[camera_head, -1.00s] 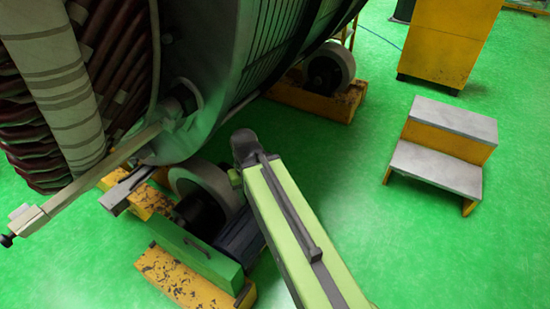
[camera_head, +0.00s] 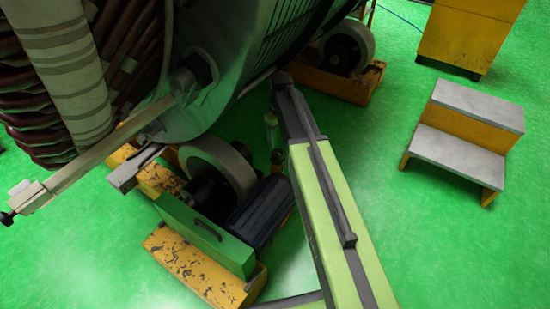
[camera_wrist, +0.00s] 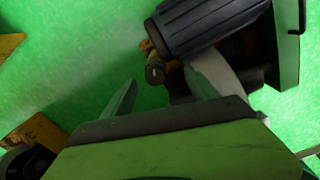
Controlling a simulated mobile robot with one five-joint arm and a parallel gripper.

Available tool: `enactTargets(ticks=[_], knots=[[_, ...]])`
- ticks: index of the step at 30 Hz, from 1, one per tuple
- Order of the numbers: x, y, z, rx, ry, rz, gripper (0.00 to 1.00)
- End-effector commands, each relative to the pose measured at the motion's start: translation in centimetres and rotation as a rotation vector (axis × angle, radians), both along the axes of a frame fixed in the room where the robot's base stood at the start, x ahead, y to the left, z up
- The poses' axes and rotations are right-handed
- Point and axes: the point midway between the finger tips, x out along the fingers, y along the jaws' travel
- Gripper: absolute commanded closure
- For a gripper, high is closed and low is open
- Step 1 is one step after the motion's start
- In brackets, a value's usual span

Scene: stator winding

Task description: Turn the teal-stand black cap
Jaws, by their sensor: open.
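My gripper (camera_wrist: 160,92) shows in the wrist view with its two green fingers spread apart and nothing between them. A dark ribbed motor (camera_wrist: 205,24) lies just beyond the fingertips, at the upper right. A small dark stub with a pale round end (camera_wrist: 155,74) sits below the motor, near the gap between the fingers. I cannot make out a clear teal stand with a black cap in either view. In the head view the motor (camera_head: 258,212) stands beside a green box (camera_head: 205,236), and my arm hides part of the area near it.
The large stator (camera_head: 215,50) fills the upper left, on grey rollers (camera_head: 218,165) with yellow supports (camera_head: 195,270). Yellow steps (camera_head: 462,145) and a yellow cabinet (camera_head: 468,35) stand right. Open green floor lies between.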

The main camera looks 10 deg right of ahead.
Motion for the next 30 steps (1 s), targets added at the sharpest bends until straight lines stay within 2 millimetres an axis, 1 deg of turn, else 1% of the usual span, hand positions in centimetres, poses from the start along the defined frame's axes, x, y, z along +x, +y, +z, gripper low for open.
enactTargets(ticks=[1, 4, 7, 11, 14, 16, 20, 30], knots=[[2.2, 0.0, -0.8, 0.0, 0.0, 0.04, 0.32], [3.9, -0.1, -1.1, 0.0, 0.0, 0.1, 0.32], [4.4, -0.1, -1.2, 0.0, 0.0, 0.127, 0.32], [4.3, -0.1, -1.2, 0.0, 0.0, 0.13, 0.32], [4.3, 0.0, -1.8, 0.0, 0.0, 0.13, 0.32], [4.3, 0.0, -2.5, 0.0, 0.0, 0.129, 0.32], [4.3, 0.0, -4.6, 0.0, 0.0, 0.129, 0.32], [4.3, 0.0, -11.7, 0.0, 0.0, 0.129, 0.32]])
